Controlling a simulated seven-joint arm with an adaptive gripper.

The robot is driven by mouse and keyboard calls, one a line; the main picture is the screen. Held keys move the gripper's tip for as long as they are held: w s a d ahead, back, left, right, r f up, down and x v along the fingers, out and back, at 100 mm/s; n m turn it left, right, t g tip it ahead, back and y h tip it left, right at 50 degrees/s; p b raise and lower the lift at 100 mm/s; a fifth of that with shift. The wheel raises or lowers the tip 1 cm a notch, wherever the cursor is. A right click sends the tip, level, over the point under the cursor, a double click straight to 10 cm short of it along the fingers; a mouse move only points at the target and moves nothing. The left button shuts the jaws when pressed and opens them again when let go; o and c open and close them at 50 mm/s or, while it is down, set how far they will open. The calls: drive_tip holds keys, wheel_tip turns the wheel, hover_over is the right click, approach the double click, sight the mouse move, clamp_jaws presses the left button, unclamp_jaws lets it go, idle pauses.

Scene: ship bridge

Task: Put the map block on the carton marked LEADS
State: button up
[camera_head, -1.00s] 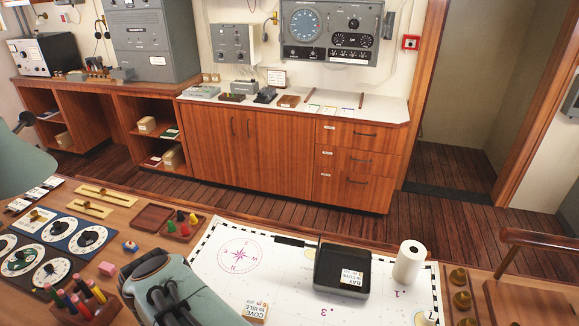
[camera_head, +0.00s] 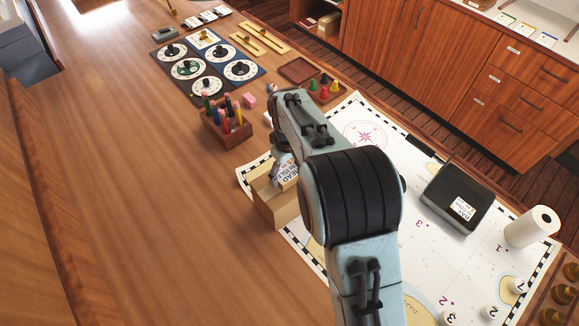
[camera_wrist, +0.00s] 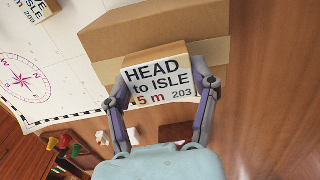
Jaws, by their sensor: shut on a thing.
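My gripper (camera_wrist: 160,92) is shut on a pale wooden block with a white label, HEAD to ISLE 5 m 203 (camera_wrist: 158,75). One finger is on each side of it. In the head view the block (camera_head: 288,173) is at the top of a brown cardboard carton (camera_head: 277,207), partly behind my gripper and arm. The carton fills the upper middle of the wrist view (camera_wrist: 150,38), with the block overlapping it. I cannot tell whether the block touches the carton. No LEADS marking is readable on the carton's visible sides.
The carton stands at the left edge of the chart (camera_head: 400,240). A pen holder (camera_head: 227,128) and dials (camera_head: 205,65) lie beyond it. A black tray (camera_head: 455,195) holds a BAY block, right of my arm. Another block (camera_wrist: 40,10) lies on the chart. The desk's left is clear.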

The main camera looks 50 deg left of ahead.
drive_tip(key=shift+f, duration=0.3)
drive_tip(key=o, duration=1.1)
drive_tip(key=shift+f, duration=0.1)
drive_tip(key=shift+c, duration=0.2)
